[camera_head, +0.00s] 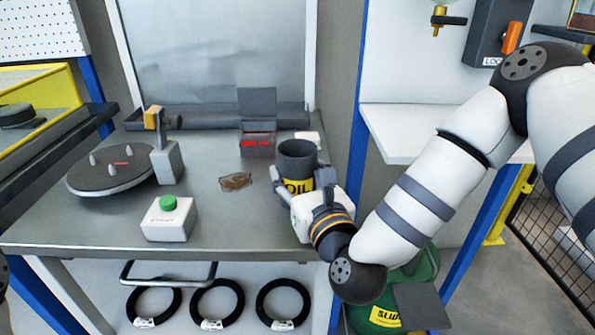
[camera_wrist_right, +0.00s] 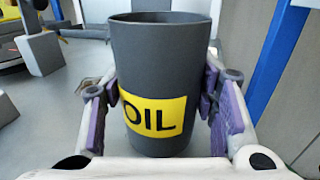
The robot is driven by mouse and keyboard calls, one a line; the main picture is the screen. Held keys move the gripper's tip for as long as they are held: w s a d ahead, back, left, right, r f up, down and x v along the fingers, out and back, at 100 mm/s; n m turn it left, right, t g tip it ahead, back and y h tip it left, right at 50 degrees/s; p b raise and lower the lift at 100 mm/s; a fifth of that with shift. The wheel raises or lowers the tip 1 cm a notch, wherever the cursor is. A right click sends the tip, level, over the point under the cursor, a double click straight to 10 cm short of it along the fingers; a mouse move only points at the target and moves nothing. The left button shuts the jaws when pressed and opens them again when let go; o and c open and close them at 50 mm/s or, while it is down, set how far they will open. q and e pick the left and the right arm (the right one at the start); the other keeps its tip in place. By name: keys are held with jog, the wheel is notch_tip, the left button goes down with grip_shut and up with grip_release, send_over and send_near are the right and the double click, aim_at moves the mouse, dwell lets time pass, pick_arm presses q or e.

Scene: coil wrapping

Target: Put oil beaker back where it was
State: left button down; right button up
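The dark grey oil beaker (camera_head: 297,158), with a yellow OIL label, is upright at the right part of the metal table (camera_head: 100,225). It fills the middle of the right wrist view (camera_wrist_right: 155,60). My right gripper (camera_head: 300,190) reaches it from the front right. Its purple-padded fingers (camera_wrist_right: 160,105) lie against both sides of the beaker, shut on it. Whether the beaker's base touches the table is hard to tell. A brown stain-like patch (camera_head: 235,181) lies on the table left of the beaker. My left gripper is not in view.
A white block with a green button (camera_head: 168,218) stands at the front. A round plate with pegs (camera_head: 110,172) is at the left. A dark box with red marking (camera_head: 257,143) stands behind the beaker, near a small white piece (camera_head: 310,137). A blue post (camera_head: 358,120) rises at right.

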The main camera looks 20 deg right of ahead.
jog(key=o, duration=0.4)
jog(key=shift+o, duration=0.2)
jog(key=shift+r, duration=0.15)
jog(key=s, duration=0.9)
jog(key=shift+s+d+p, duration=0.15)
jog(key=shift+s+p, duration=0.2)
jog(key=shift+s+r+p, duration=0.2)
jog(key=shift+s+p, duration=0.3)
jog(key=shift+s, duration=0.65)
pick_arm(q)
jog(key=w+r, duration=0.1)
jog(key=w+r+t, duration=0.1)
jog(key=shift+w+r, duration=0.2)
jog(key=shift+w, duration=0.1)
pick_arm(e)
jog(key=shift+f, duration=0.2)
